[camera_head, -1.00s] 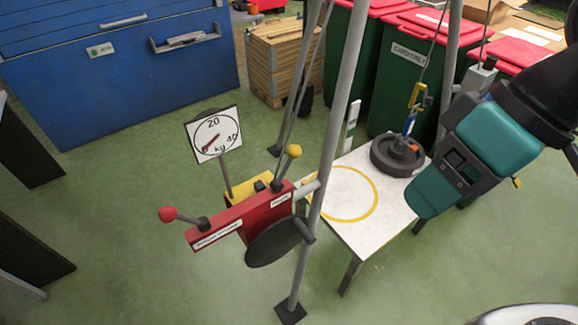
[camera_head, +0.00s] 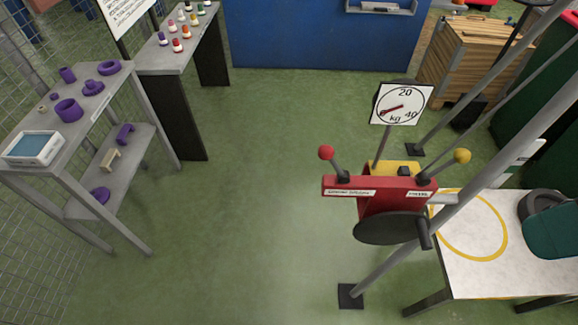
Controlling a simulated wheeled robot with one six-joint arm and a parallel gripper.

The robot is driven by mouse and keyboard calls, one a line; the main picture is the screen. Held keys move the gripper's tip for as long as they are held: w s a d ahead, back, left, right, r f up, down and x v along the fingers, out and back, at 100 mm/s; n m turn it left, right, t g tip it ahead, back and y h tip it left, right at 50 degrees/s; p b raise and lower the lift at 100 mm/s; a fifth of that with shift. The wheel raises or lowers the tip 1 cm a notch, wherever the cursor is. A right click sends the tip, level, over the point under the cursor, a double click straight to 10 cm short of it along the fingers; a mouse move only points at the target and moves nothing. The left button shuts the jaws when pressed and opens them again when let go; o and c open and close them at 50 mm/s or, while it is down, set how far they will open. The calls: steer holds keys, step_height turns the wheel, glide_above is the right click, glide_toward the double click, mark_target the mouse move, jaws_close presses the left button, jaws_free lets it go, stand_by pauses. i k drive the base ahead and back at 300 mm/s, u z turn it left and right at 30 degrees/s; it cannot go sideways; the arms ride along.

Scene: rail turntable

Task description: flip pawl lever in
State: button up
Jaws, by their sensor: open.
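A red winch housing (camera_head: 385,190) with a dark round disc and crank (camera_head: 388,229) is mounted on a grey pole, right of centre. A lever with a red knob (camera_head: 326,153) stands at its left end, leaning left. A lever with a yellow knob (camera_head: 462,156) stands at its right end, leaning right. Small white labels sit below both levers, too small to read surely, so I cannot tell which lever is the pawl. A teal part of my arm shows at the right edge. My gripper's fingers are not in view.
A kg dial (camera_head: 401,104) stands behind the winch. A grey shelf (camera_head: 105,120) with purple parts is at left. The green floor between is clear.

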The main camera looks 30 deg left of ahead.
mark_target(461, 155)
steer(key=u, duration=0.3)
steer(key=k, duration=0.45)
steer(key=u, duration=0.5)
steer(key=i, duration=0.5)
steer(key=u, duration=2)
steer(key=k, duration=1.15)
steer(key=z, duration=1.95)
